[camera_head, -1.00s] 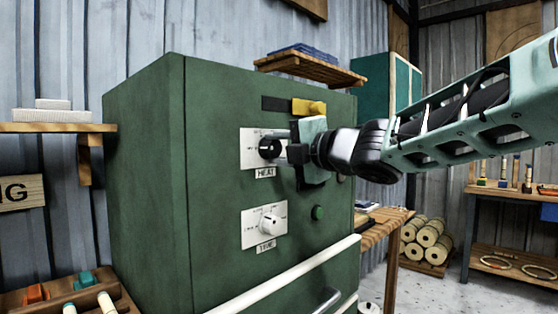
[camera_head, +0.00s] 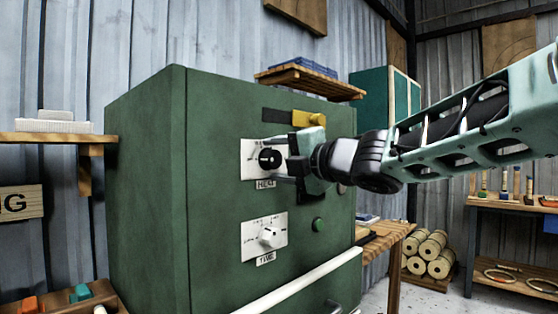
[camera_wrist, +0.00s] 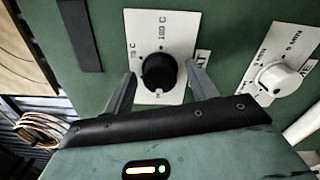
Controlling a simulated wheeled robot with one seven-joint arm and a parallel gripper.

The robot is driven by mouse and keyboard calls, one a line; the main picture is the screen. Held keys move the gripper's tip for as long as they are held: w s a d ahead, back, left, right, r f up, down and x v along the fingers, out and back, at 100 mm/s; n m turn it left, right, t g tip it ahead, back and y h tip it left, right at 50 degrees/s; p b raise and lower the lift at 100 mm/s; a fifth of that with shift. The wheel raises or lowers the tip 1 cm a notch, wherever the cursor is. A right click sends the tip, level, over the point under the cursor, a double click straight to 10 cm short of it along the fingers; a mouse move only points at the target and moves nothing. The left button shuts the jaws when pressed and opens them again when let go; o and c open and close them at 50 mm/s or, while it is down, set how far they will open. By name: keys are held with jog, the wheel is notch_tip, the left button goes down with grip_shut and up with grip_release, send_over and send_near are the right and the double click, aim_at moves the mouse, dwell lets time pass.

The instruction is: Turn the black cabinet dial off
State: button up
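The black dial (camera_head: 270,159) sits on a white plate marked HEAT, on the front of the green cabinet (camera_head: 150,190). In the wrist view the black dial (camera_wrist: 158,72) has temperature marks around it, with 75 C and 100 C readable. A small pale mark shows at its lower edge; I cannot tell its setting. My gripper (camera_head: 276,160) is open in front of the dial, one finger above and one below in the head view. In the wrist view my gripper (camera_wrist: 160,80) has its fingertips either side of the dial, with gaps visible.
A yellow part (camera_head: 308,113) sits above on the cabinet. A white bar (camera_head: 300,282) crosses the cabinet low down. A wooden shelf (camera_head: 310,82) is behind.

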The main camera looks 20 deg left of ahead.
jog(key=shift+d, duration=0.1)
jog(key=b+v, duration=0.2)
jog(key=v, duration=1.5)
jog(key=shift+s+d, duration=0.1)
jog(key=d+f+m+t+h, duration=0.1)
jog(key=d+f+m+h, duration=0.25)
jog(key=f+m, duration=0.4)
jog(key=d+f+m+t+h, duration=0.25)
jog(key=f+m+h, duration=0.25)
jog(key=f+m, duration=0.3)
jog(key=s+d+f+m+g+h, duration=0.25)
jog(key=s+d+f, duration=0.2)
jog(key=f, duration=0.25)
jog(key=s+d+f+m+g+h, duration=0.2)
jog(key=s+d+f+m, duration=0.15)
jog(key=s+f, duration=0.3)
jog(key=s+d+f+m+g+h, duration=0.2)
jog(key=s+d+f+m+g, duration=0.1)
jog(key=s, duration=0.3)
jog(key=s+d+f+m+g+h, duration=0.1)
jog(key=s+d+f+m+g, duration=0.1)
jog(key=s+d+f, duration=0.3)
notch_tip(320, 180, up, 15)
jog(key=s+a+p, duration=0.1)
jog(key=s+p, duration=0.1)
jog(key=p, duration=1.1)
jog(key=shift+a+f+g, duration=0.25)
jog(key=shift+a+g, duration=0.15)
